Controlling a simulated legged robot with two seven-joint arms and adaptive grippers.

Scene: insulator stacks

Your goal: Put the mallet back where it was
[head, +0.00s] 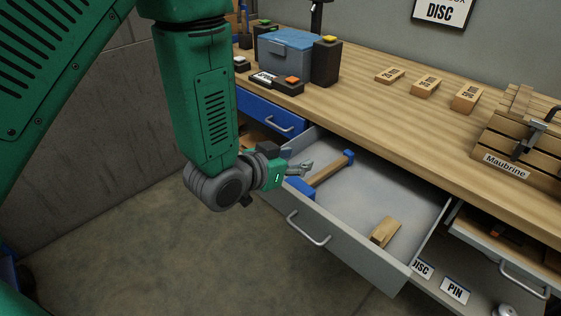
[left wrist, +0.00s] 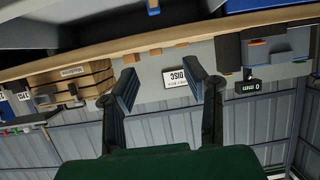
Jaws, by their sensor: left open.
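The mallet (head: 328,170) lies in the open grey drawer (head: 348,238), on the drawer's left side. It has a wooden handle with blue parts at both ends. My left gripper (head: 305,167) is open over the left part of the drawer, close to the mallet's near end. I cannot tell whether it touches the mallet. In the left wrist view the open fingers (left wrist: 168,92) have nothing between them, and the mallet is not visible there. My right gripper is not in view.
A wooden block (head: 385,232) lies in the drawer's front right. The workbench (head: 385,110) above holds a blue box (head: 288,52), several labelled wooden blocks and a wooden fixture (head: 515,130). A blue drawer (head: 268,117) is to the left; another open drawer (head: 505,250) is to the right.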

